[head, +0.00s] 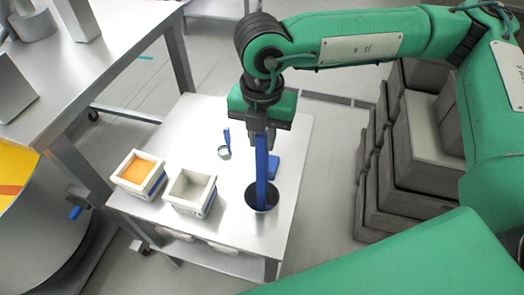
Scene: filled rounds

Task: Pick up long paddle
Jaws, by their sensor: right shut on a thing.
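The long paddle (262,178) is blue and upright. Its lower end is inside a metal cup (263,221) near the front right of the white table. My right gripper (262,135) is above the cup, pointing down, and is shut on the upper part of the paddle. The gripper's fingers partly hide the paddle's top, and the cup hides its lower end. My left gripper is not in view.
On the white table (232,238) stand a white box with orange contents (128,181) and an empty white box (178,201). A small ring-like tool with a blue handle (227,139) lies behind. Stacked grey crates (428,150) stand right, a steel table (95,75) left.

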